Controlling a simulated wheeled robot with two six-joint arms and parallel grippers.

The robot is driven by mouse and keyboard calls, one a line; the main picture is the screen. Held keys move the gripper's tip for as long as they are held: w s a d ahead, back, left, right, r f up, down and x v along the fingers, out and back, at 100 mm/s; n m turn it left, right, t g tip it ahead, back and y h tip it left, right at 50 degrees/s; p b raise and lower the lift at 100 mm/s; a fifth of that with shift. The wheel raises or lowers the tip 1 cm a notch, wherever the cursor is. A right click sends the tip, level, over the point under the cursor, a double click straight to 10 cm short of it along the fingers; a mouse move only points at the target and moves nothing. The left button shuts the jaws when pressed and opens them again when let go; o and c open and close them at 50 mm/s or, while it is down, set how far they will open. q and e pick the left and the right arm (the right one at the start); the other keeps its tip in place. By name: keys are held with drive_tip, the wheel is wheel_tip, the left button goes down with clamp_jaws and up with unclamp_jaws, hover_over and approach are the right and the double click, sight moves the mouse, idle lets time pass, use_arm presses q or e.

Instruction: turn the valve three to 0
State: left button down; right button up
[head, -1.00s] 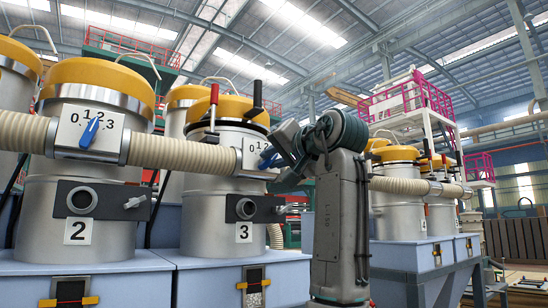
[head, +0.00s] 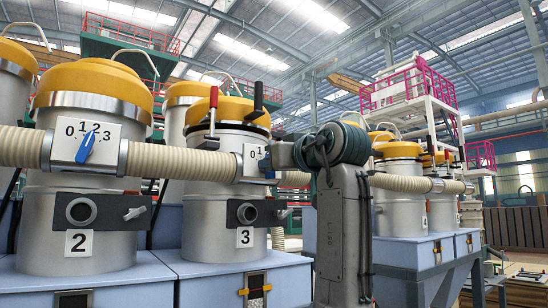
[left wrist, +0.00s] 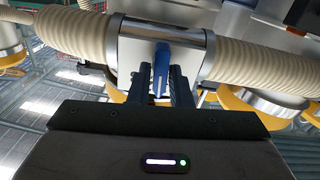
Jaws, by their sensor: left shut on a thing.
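Valve three (head: 251,160) is a white dial box on the beige hose above the tank marked 3. Digits at its upper part show; my gripper covers its right side. Its blue handle (left wrist: 161,66) stands between the two dark fingers of my left gripper (left wrist: 167,84) in the left wrist view. In the head view my left gripper (head: 272,158) reaches the dial from the right and is shut on the handle, which is mostly hidden there. The handle's exact setting cannot be read. My right gripper is not in view.
Valve two (head: 87,144) is at the left, its blue handle pointing up near the 2. Ribbed beige hoses (head: 180,162) run either side of valve three. A red-handled lever (head: 213,112) and a black-handled lever (head: 257,98) stand above it. A dark bracket (head: 250,212) sits below.

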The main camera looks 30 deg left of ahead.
use_arm(q)
drive_tip(key=n+p, duration=0.2)
drive_tip(key=n, duration=0.6)
drive_tip(key=shift+s+f, duration=0.1)
drive_tip(key=shift+s, duration=0.05)
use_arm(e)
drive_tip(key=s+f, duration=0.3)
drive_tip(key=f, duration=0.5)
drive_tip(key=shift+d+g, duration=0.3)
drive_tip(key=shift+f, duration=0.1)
use_arm(q)
drive_tip(key=c, duration=1.4)
unclamp_jaws()
drive_tip(key=shift+c, duration=0.2)
